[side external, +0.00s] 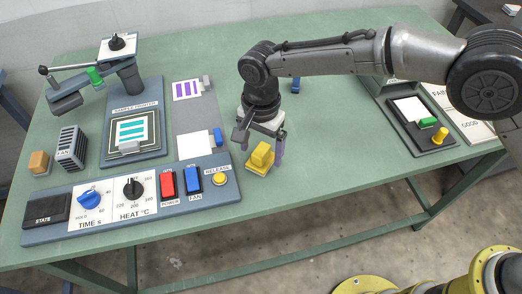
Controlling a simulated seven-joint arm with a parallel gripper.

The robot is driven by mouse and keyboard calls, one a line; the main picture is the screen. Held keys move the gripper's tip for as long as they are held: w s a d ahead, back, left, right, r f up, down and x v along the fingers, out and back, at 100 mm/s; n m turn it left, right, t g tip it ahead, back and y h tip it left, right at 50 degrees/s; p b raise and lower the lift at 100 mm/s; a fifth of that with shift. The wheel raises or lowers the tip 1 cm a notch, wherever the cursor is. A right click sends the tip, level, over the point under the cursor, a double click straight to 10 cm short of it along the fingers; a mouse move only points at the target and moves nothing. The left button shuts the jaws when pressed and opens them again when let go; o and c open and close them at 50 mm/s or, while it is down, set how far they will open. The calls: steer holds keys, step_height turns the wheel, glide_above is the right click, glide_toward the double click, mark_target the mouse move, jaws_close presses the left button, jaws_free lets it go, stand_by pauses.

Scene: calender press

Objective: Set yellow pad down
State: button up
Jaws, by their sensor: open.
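A yellow pad (259,158) with a raised block on top is at the middle of the green table, to the right of the control panel's release button. My gripper (262,140) points down right above and around it. The jaws are open, with one finger at the left and a purplish finger at the right of the pad. The pad appears to rest on the table, but I cannot tell whether it touches a finger.
The control panel (130,232) with knobs and switches lies to the left. A sample printer (134,158) and a grey board (190,85) with cards stand behind it. A dark tray (432,143) with green and yellow pieces is at the right. Table (330,140) between is clear.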

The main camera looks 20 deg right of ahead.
mark_target(261, 149)
step_height(261, 149, up, 11)
stand_by(0.3)
steer(key=s+d+r+n+t, duration=0.15)
steer(key=d+r, duration=0.25)
steer(key=d, duration=0.4)
steer(key=s+d+r+n+y, duration=0.15)
steer(key=d+r, duration=0.25)
steer(key=d, duration=0.4)
steer(key=s+d+r+n+t+h, duration=0.1)
steer(key=s+d+r, duration=0.1)
steer(key=d+r, duration=0.45)
steer(key=s+d+f+n+t, duration=0.1)
steer(key=s+d+f, duration=0.3)
steer(key=s+d, duration=0.4)
steer(key=s+d+f+n+t, duration=0.2)
steer(key=s+d+f+n, duration=0.2)
steer(key=s+d, duration=0.4)
steer(key=s, duration=0.4)
steer(key=shift+d, duration=0.3)
